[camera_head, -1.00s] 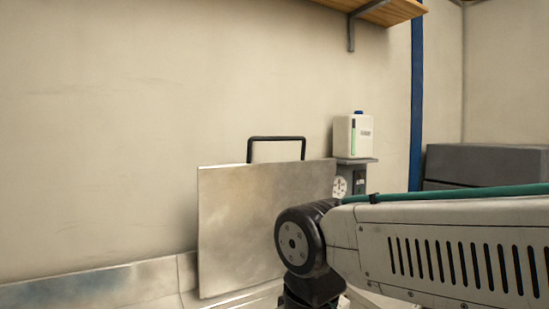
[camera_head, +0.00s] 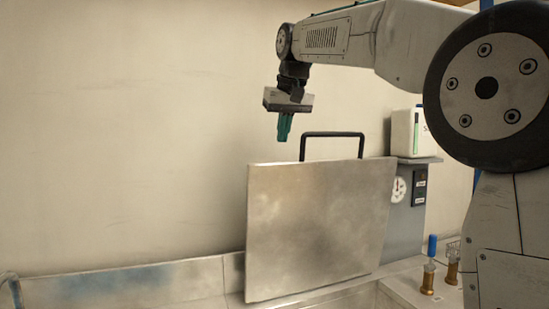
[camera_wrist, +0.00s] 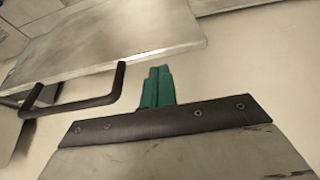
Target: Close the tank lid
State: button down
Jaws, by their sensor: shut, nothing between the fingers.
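The tank lid (camera_head: 318,228) is a square metal plate standing upright, open, with a black bar handle (camera_head: 333,135) on its top edge. My gripper (camera_head: 284,138) has teal fingers pointing down. It is shut and empty, above and to the left of the handle, not touching it. In the wrist view, my shut fingers (camera_wrist: 157,88) show beside the lid (camera_wrist: 110,45), and the black handle (camera_wrist: 75,103) lies to their left, apart from them. The tank's inside is mostly hidden behind and below the lid.
A white bottle (camera_head: 405,132) stands on a grey unit with a round gauge (camera_head: 398,189) right of the lid. Brass fittings (camera_head: 428,279), one with a blue top, stand at lower right. The tank rim (camera_head: 125,285) runs along the wall. Air left of the lid is free.

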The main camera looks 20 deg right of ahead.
jog(key=w+r, duration=0.2)
jog(key=w, duration=0.3)
jog(key=w+x, duration=0.1)
jog(key=x, duration=0.9)
jog(key=shift+t, duration=0.3)
jog(key=shift+s+r, duration=0.1)
jog(key=shift+s, duration=2.05)
